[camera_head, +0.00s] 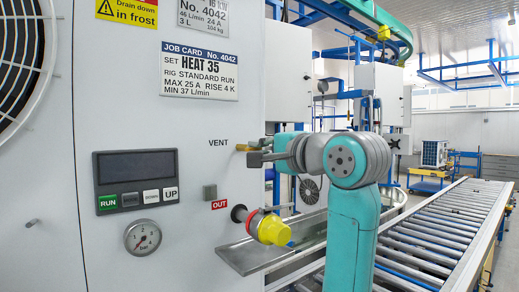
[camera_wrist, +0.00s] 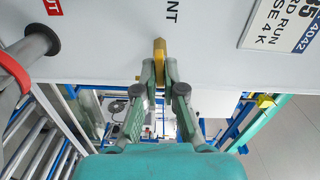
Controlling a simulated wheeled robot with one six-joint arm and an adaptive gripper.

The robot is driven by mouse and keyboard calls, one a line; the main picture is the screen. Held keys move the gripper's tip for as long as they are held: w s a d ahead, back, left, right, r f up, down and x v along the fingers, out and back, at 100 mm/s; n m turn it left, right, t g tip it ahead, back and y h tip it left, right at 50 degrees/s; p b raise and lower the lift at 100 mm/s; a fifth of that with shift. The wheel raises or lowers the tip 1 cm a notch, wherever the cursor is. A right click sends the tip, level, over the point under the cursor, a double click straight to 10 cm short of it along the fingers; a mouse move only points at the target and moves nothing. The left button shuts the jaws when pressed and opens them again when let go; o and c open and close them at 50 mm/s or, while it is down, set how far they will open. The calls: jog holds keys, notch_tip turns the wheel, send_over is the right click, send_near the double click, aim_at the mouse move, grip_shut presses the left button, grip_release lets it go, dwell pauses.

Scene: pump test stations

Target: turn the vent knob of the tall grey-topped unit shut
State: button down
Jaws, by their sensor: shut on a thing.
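The tall unit's pale front panel (camera_head: 130,120) fills the left of the head view; its top is out of frame. The small yellow vent knob (camera_head: 242,147) sticks out near the panel's right edge, beside the printed word VENT. My gripper (camera_head: 254,155) reaches it from the right. In the wrist view the yellow knob (camera_wrist: 159,48) lies between the fingertips of my gripper (camera_wrist: 159,75), which are shut on it. The fingers hide part of the knob.
Below my gripper, a pipe outlet with a yellow cap (camera_head: 273,231) juts from the panel beside the red OUT label (camera_head: 219,204). A metal drip tray (camera_head: 255,258) sits under it. A roller conveyor (camera_head: 440,235) runs along the right.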

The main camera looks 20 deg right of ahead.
jog(key=shift+m, duration=0.7)
jog(key=c, duration=1.3)
grip_release()
jog(key=v, duration=1.2)
